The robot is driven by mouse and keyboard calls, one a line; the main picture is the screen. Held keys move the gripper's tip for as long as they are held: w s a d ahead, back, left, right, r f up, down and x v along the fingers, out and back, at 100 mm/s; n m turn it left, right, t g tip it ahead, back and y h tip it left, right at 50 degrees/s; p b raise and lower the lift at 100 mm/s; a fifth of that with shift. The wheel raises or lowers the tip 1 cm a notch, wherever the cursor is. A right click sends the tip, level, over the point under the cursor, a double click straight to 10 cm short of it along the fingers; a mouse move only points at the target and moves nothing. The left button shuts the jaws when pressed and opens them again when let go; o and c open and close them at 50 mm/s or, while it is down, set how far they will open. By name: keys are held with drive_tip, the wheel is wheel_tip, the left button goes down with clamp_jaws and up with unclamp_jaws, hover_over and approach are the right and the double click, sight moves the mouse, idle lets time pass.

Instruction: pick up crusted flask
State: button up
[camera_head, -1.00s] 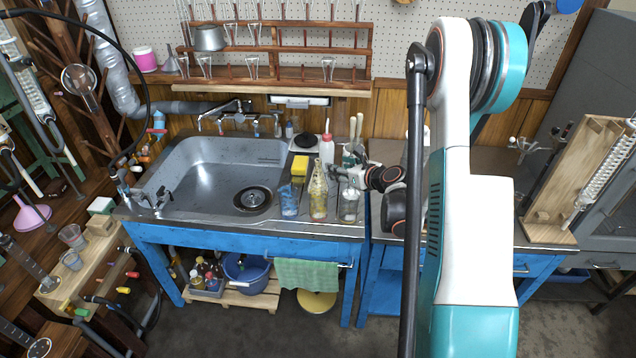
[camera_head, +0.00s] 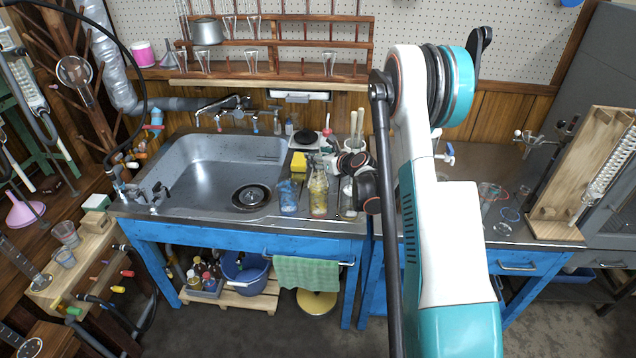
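A tall glass flask with yellowish crust (camera_head: 318,196) stands upright on the counter to the right of the sink. A blue-tinted glass vessel (camera_head: 288,198) stands just left of it, and a clear glass vessel (camera_head: 347,203) stands to its right, partly behind my wrist. My gripper (camera_head: 326,161) is small in view, just above and behind the crusted flask's top, pointing left. I cannot tell whether it touches the flask's neck, or whether its fingers are open or shut.
The steel sink (camera_head: 205,178) is empty on the left. A yellow sponge (camera_head: 299,162), a white bottle with a red cap (camera_head: 327,140) and a holder of brushes (camera_head: 355,130) crowd the counter around my gripper. Glassware (camera_head: 502,208) stands farther right.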

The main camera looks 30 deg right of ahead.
drive_tip(key=shift+w+f, duration=0.1)
drive_tip(key=shift+w, duration=0.25)
clamp_jaws()
wheel_tip(320, 180, up, 20)
drive_tip(key=p, duration=0.7)
